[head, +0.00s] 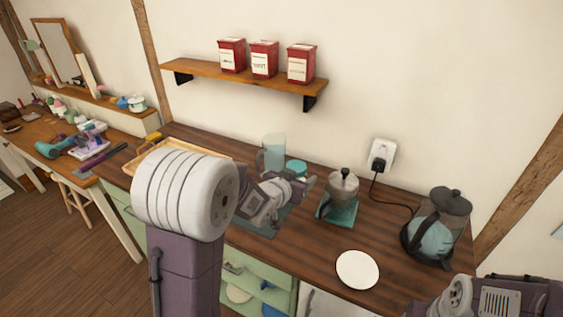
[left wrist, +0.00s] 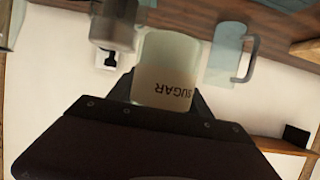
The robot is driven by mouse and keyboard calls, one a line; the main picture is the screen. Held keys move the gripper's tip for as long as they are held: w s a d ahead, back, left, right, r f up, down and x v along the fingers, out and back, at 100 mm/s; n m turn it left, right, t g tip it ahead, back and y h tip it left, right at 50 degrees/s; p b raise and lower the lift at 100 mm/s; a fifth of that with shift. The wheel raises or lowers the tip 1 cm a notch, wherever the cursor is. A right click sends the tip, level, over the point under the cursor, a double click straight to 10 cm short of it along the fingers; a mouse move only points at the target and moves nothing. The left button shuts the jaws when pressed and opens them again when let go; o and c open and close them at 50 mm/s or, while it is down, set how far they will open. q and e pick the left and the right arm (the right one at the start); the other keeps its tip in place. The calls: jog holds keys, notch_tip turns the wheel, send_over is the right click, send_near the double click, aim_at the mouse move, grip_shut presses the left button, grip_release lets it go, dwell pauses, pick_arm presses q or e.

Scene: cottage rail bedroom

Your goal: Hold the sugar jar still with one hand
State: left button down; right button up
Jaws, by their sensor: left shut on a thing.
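The sugar jar (left wrist: 168,72) is a pale jar with a dark SUGAR label, which appears upside down in the left wrist view. My left gripper (left wrist: 164,98) is shut on it, with a dark finger on each side of the jar. In the head view the left gripper (head: 302,186) is at the worktop, and a teal lid (head: 297,167) shows just behind it. My gripper and wrist hide most of the jar's body there. Part of my right arm shows at the bottom right of the head view, but its fingers do not show.
A clear jug (head: 272,153) stands behind the jar. To the right are a moka pot (head: 342,186) on a teal base, a kettle (head: 437,232) and a white plate (head: 357,269) on the worktop (head: 385,218). A wooden tray (head: 165,156) lies left. Red tins (head: 264,60) stand on the shelf.

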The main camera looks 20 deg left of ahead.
pick_arm(q)
jog(key=s+d+f+m+g+h, duration=0.1)
jog(key=d+f+m+h, duration=0.3)
jog(key=d+f, duration=0.4)
jog(key=d, duration=0.7)
jog(key=shift+s+f+h, duration=0.15)
jog(key=shift+h, duration=0.25)
